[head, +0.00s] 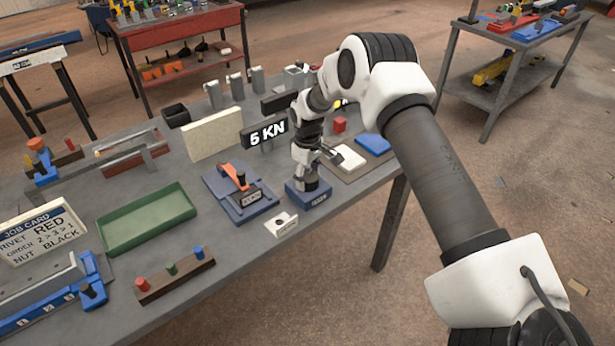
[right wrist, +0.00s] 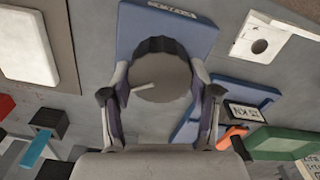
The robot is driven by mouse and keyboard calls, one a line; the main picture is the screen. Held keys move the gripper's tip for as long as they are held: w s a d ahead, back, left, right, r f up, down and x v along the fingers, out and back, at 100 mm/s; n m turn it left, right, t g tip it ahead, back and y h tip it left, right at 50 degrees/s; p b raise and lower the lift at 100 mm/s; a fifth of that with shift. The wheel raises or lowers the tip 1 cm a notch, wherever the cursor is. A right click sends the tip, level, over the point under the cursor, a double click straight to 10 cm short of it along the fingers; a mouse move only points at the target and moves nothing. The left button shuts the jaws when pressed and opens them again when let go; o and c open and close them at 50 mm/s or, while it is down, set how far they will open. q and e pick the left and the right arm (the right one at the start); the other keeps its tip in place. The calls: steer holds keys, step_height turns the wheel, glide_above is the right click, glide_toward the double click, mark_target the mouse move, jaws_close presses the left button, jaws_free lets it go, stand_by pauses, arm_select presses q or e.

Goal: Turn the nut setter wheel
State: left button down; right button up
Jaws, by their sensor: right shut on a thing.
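The nut setter wheel (right wrist: 168,72) is a dark grey disc with a ridged rim and a pale line on its face, seen from above in the right wrist view. It sits on a blue base (right wrist: 150,20), which also shows in the head view (head: 309,197) near the bench's front edge. My right gripper (head: 306,172) points down over this base, with its fingers on opposite sides of the wheel, shut on it. In the head view the gripper mostly hides the wheel. My left gripper is not in view.
A blue fixture with an orange lever (head: 238,180) stands just left of the base. A white plate with a hole (head: 283,224) lies in front. A pale pad (head: 347,160) and blue pad (head: 373,144) lie to the right. A "5 KN" sign (head: 265,133) stands behind. A green tray (head: 148,217) is farther left.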

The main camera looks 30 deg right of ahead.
steer(key=m, duration=0.4)
steer(key=shift+s+f+m, duration=0.2)
steer(key=shift+m, duration=0.1)
steer(key=m, duration=0.5)
steer(key=shift+m+p, duration=0.3)
steer(key=shift+m, duration=0.1)
steer(key=o, duration=1.2)
steer(key=shift+c, duration=0.2)
steer(key=shift+w+d, duration=0.1)
steer(key=shift+r, duration=0.15)
